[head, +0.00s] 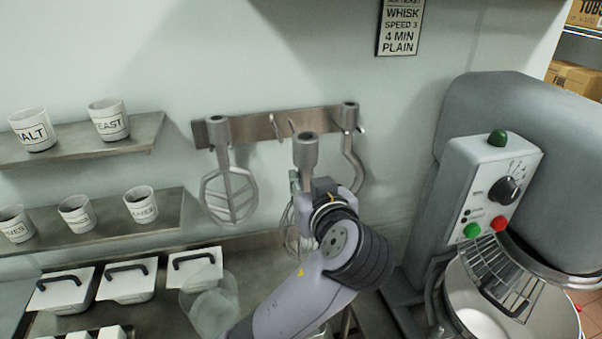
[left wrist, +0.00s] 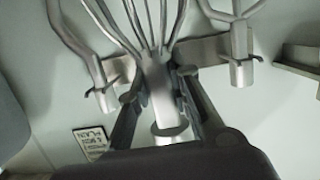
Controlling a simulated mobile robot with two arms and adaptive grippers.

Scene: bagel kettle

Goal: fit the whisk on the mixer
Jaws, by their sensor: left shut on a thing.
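The whisk (head: 306,150) is upright in front of the wall rack, its grey collar at the top and its wires partly hidden behind my arm. My left gripper (head: 300,185) is shut on its shaft below the collar. In the left wrist view, the whisk (left wrist: 158,85) stands between the two fingers of the gripper (left wrist: 160,105), wires toward the top of the picture. The middle rack hooks beside the collar look empty. The mixer (head: 505,150) stands at the right, with its wire guard (head: 500,275) over the bowl (head: 482,318). Its attachment shaft is hidden. My right gripper is not in view.
The flat beater (head: 228,190) hangs left of the whisk and the dough hook (head: 352,160) right of it on the rack (head: 258,127). Shelves with labelled cups (head: 110,118), lidded bins (head: 130,283) and a clear container (head: 210,308) are at the left.

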